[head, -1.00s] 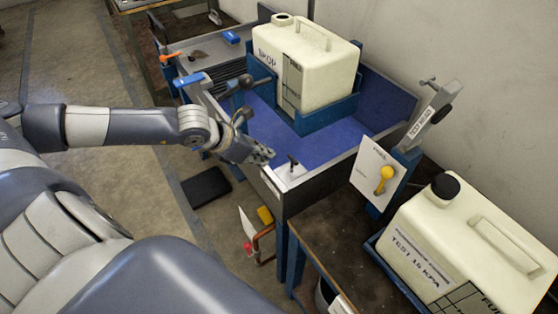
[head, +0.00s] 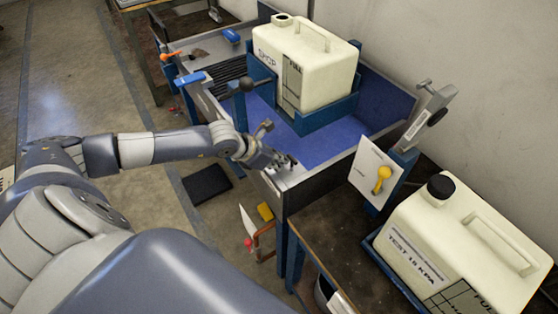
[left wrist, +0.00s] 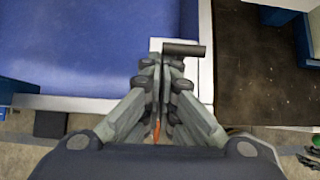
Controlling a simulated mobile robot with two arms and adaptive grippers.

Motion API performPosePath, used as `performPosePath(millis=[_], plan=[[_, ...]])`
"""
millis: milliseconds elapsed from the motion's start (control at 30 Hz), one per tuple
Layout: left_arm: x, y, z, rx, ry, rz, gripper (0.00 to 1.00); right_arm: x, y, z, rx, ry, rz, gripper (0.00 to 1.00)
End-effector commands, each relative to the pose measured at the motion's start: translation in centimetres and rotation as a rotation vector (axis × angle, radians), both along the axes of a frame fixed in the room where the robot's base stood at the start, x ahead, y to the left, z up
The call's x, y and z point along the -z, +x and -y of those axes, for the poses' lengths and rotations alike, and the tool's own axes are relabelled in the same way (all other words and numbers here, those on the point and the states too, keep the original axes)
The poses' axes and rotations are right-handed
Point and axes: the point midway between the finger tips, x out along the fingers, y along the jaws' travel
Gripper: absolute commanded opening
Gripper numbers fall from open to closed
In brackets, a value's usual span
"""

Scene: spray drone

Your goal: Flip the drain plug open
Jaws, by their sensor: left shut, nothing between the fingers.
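The drain plug appears to be the short black bar handle (left wrist: 184,49) at the white corner plate of the blue-floored basin, in the left wrist view. It lies crosswise just beyond my left fingertips. My left gripper (left wrist: 163,66) is shut and empty, with its tips at or very close to the handle's left part; I cannot tell whether they touch. In the head view my left gripper (head: 280,161) is over the basin's front corner and largely hides the handle. My right gripper is out of view.
A cream jug (head: 318,68) stands in a blue holder in the basin (head: 330,142). To the right are a white panel with a yellow lever (head: 383,178) and another cream jug (head: 462,240). A blue clamp handle (head: 190,79) is on the basin's left rim.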

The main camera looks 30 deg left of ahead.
Motion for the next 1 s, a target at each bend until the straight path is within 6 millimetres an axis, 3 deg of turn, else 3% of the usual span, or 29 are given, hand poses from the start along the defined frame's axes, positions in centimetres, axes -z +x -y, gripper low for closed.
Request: performPosePath(millis=[167,433,1000], plan=[[-0.6,0.0,0.0,-0.001,-0.001,0.001,0.0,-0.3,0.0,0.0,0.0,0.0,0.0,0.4],[-4.8,0.1,0.0,0.001,-0.001,0.004,0.0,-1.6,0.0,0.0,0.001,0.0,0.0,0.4],[-5.3,-0.1,-0.1,0.0,-0.002,0.009,0.0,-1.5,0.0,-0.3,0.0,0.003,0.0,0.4]])
